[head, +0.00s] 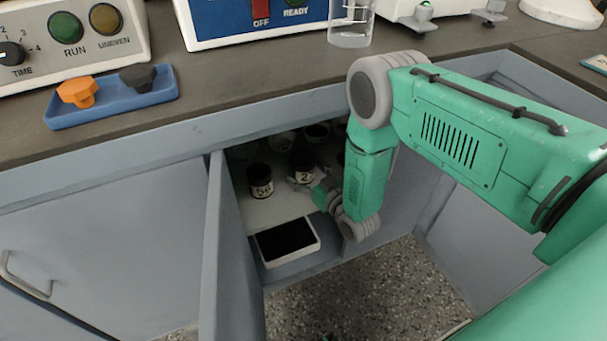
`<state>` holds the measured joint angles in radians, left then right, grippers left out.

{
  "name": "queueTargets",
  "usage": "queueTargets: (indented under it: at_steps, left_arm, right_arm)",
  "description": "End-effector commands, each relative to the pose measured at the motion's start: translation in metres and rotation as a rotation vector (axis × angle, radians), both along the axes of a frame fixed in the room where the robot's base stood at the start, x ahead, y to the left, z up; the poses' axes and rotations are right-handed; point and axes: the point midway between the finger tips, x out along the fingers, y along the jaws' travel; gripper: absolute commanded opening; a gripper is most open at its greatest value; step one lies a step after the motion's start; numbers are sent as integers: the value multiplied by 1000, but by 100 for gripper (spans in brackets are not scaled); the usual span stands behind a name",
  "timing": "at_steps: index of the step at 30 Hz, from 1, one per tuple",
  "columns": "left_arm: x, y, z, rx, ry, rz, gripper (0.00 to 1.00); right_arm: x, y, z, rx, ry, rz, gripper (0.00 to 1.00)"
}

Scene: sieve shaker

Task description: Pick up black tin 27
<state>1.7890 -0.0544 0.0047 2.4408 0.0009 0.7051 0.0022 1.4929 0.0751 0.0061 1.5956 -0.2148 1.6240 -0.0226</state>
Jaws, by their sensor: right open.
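A dark tin (303,168) with a pale label stands on the shelf inside the open cabinet. A "2" shows on its label, and I cannot read the rest because my gripper covers part of it. My right gripper (303,183) is open and reaches in from the right, its fingers close to the front of this tin. I cannot tell whether they touch it. My left gripper is not in view.
Another dark tin (261,182), its label perhaps "56", stands just left. More tins are dim at the back. A white-rimmed black tray (262,255) lies at the shelf front. The open cabinet door (216,250) stands left, and the counter edge (200,135) overhangs.

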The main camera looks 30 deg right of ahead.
Motion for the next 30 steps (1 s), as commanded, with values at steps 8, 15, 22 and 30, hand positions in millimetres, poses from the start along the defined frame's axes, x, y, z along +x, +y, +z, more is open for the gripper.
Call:
queueTargets:
  at_steps: [8, 15, 22, 30]
  left_arm:
    - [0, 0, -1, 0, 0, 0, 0]
    - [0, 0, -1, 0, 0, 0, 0]
    - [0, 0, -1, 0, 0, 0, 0]
    - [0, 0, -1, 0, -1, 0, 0]
  right_arm:
    - [3, 1, 1, 0, 0, 0, 76]
    - [3, 1, 1, 0, 0, 0, 20]
    - [4, 0, 1, 0, 0, -1, 20]
    - [13, 2, 3, 0, 0, 0, 20]
